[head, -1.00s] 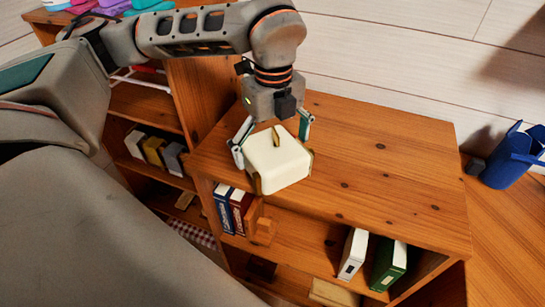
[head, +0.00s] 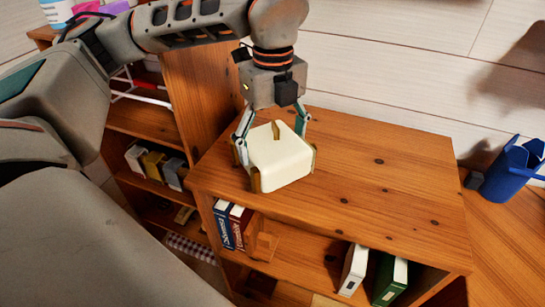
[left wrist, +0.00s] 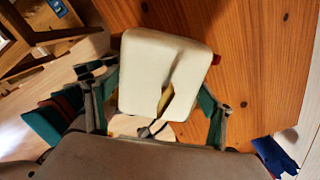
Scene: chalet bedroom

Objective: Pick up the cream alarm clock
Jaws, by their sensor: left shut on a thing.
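The cream alarm clock (head: 280,160) is a boxy, rounded block with a brass-coloured piece on top and brass-coloured corner feet. It is at the front left of the wooden shelf top (head: 385,190), upright; I cannot tell whether its feet touch the wood. My left gripper (head: 273,150) reaches down from above and is shut on the clock, one finger on each side. In the left wrist view the clock (left wrist: 155,70) sits between the two fingers (left wrist: 158,105). Its face is hidden. My right gripper is not in view.
Books stand in the shelf below, blue and red ones (head: 228,225) at left, white and green ones (head: 390,282) at right. A blue bin (head: 510,170) stands at the right. A taller shelf (head: 200,100) rises at left. The shelf top right of the clock is clear.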

